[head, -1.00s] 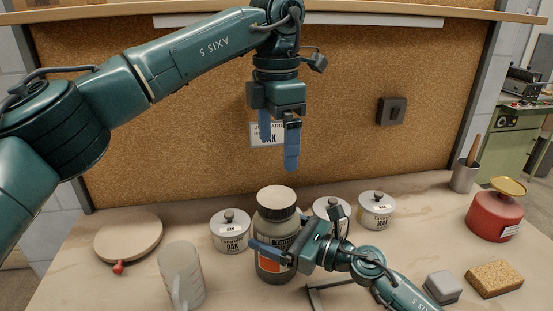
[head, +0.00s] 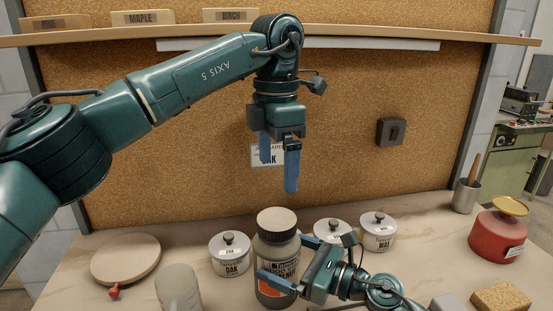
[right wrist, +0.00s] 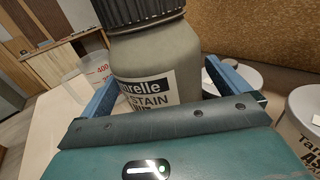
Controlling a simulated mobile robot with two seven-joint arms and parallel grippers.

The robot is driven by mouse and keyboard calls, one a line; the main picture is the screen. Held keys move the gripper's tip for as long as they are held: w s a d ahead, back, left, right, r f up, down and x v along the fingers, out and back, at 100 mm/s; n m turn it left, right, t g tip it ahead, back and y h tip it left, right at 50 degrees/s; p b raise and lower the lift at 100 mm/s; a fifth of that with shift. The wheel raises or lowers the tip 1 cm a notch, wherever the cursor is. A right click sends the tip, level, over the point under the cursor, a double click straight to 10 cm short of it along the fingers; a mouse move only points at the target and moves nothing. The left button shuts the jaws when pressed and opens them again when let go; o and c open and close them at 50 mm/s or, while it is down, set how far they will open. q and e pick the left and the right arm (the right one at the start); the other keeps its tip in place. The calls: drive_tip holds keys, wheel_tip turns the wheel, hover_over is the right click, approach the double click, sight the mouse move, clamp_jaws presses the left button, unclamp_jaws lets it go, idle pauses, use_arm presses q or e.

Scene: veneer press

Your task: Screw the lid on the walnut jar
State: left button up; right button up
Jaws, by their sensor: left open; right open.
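The walnut jar (head: 279,251) is a large grey jar with a label partly hidden by my right gripper. It stands upright on the bench. The dark ribbed lid (head: 277,220) sits on its mouth; I cannot tell whether it is threaded on. In the right wrist view the jar (right wrist: 160,58) stands between my fingers, with the lid (right wrist: 138,10) cut off at the top. My right gripper (head: 282,257) is open, one finger on each side of the jar; contact is unclear. My left gripper (head: 278,175) is open and empty, pointing down above the lid.
White oak tin (head: 230,258) stands left of the jar; two more tins, including the wax one (head: 377,234), stand right. A measuring jug (head: 179,290), round board (head: 126,258), red scale (head: 498,236) and sponge (head: 500,299) lie around. A cork wall (head: 200,130) rises behind.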

use_arm(q)
wheel_tip(320, 180, down, 3)
drive_tip(key=b, duration=0.3)
drive_tip(key=shift+f, duration=0.15)
use_arm(e)
drive_tip(key=v, duration=1.1)
drive_tip(key=shift+r, duration=0.15)
